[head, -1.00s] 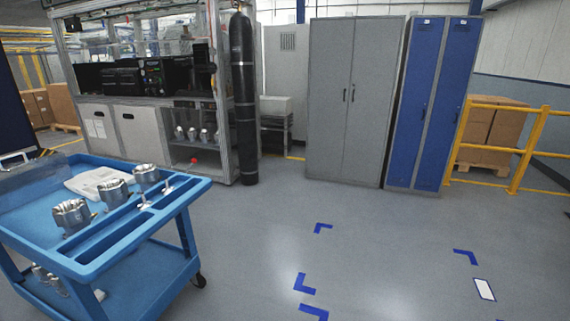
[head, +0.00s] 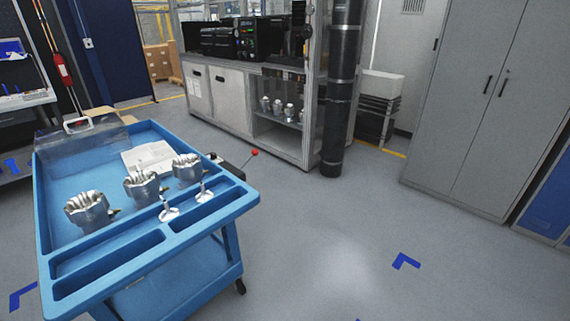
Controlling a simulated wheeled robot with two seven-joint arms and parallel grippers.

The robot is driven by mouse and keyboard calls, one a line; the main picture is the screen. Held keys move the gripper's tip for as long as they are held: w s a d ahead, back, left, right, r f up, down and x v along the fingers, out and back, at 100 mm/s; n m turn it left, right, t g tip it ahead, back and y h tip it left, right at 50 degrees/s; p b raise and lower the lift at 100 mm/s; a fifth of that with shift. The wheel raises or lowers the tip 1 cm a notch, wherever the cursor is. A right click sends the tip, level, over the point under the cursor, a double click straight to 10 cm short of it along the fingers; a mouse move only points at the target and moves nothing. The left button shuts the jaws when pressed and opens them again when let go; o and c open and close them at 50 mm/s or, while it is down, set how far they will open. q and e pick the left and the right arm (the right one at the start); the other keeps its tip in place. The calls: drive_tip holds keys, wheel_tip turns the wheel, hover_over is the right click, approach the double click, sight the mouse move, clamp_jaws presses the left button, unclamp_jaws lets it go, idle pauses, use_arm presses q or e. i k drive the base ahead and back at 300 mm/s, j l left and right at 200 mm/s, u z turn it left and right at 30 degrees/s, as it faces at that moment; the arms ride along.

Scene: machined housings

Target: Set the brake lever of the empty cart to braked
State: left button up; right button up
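A blue cart (head: 240,203) stands at the left in the head view. It is not empty: three machined metal housings (head: 90,211) (head: 142,188) (head: 187,169), two small silver parts with upright stems (head: 169,213) (head: 203,196) and a white sheet or cloth (head: 148,157) lie on its top tray. A lever with a red knob (head: 255,152) sticks out at the cart's far right side from a dark block (head: 230,166). The lever leans up to the right; I cannot tell which setting this is. No other cart is clearly seen. Neither gripper is in view.
A workbench with grey cabinets (head: 222,93) and a black cylinder (head: 341,95) stand behind the cart. A grey locker (head: 480,100) stands at the right. The floor at centre right is clear, with a blue corner mark (head: 405,261). Another blue mark (head: 22,296) lies at lower left.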

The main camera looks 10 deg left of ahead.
sight(254, 152)
drive_tip(key=i+l+u, duration=0.75)
